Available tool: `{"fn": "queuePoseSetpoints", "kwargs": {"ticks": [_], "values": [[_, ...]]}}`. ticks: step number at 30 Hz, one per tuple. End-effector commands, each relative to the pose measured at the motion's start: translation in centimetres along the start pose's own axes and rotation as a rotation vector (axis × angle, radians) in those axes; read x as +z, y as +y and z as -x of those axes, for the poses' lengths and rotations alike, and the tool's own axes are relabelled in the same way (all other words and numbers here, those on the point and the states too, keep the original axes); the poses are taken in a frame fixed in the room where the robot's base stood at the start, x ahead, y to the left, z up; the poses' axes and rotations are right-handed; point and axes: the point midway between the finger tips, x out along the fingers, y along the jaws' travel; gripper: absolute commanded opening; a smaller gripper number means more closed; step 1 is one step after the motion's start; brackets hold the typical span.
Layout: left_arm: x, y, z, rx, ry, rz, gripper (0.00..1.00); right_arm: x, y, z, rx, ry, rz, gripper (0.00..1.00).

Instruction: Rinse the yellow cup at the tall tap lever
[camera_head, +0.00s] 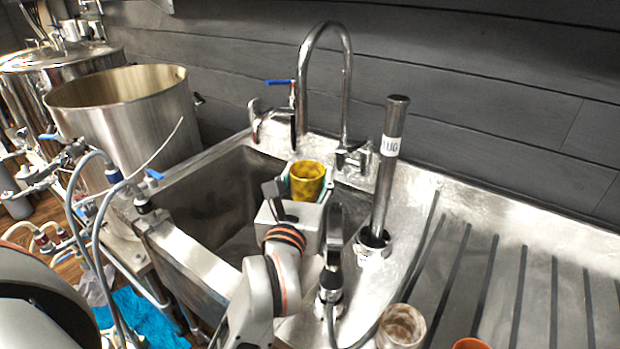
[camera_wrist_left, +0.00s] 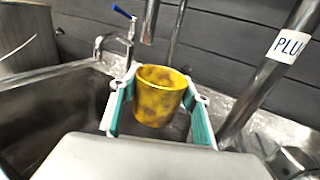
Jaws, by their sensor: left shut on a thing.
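The yellow cup (camera_head: 307,180) has dark blotches and is held upright over the sink basin. It also shows in the left wrist view (camera_wrist_left: 159,97). My left gripper (camera_head: 306,186) is shut on the cup, with its green-lined fingers on either side of it. The tall tap (camera_head: 346,75) arches up behind the sink, and its spout end (camera_wrist_left: 150,22) shows just above and behind the cup in the wrist view. A blue lever (camera_head: 279,82) sits at the left of the tap. My right gripper is not in view.
The steel sink (camera_head: 205,205) lies below the cup. A labelled upright pipe (camera_head: 387,150) stands right of the gripper. A jar (camera_head: 401,326) and an orange item (camera_head: 470,344) are at the front. A large steel pot (camera_head: 125,115), hoses and valves crowd the left.

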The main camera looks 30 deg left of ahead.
Motion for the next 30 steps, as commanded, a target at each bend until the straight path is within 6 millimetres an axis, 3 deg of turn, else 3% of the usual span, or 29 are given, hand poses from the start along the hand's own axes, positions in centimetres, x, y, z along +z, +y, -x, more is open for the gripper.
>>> {"fn": "queuePoseSetpoints", "kwargs": {"ticks": [19,30], "values": [[-1.3,1.8,-5.6,0.001,0.0,0.0,0.25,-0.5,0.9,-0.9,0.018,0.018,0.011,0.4],[-1.9,2.8,-8.7,0.001,-0.001,-0.004,0.25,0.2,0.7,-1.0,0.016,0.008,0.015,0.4]]}}
